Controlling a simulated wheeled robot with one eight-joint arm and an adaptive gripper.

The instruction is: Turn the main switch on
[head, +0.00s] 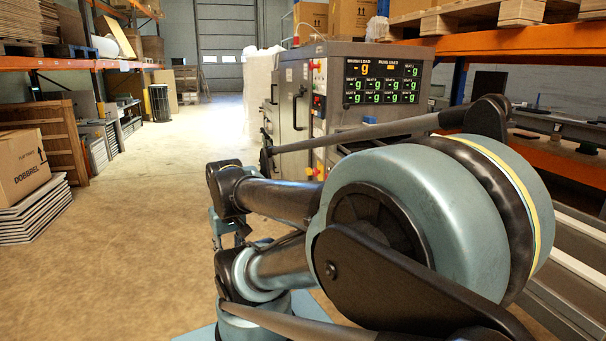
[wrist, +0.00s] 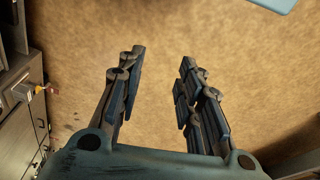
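The grey cleaner machine (head: 345,105) stands ahead in the head view, with a lit display panel (head: 383,82) and small coloured controls on its left side. In the wrist view, a red-and-yellow part (wrist: 22,91) that looks like the main switch sticks out from the machine's side (wrist: 22,120) at the left edge. I cannot tell its setting. My gripper (wrist: 159,58) is open and empty, its two fingers wide apart over bare floor. It is to the right of the switch-like part and not touching it. My arm covers part of the machine's lower front in the head view.
Floor (head: 135,200) is clear left of the machine. An orange shelf (head: 490,45) stands at right. A cardboard box (head: 22,165) sits on stacked panels (head: 35,212) at left. A dark bin (head: 160,103) stands farther back.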

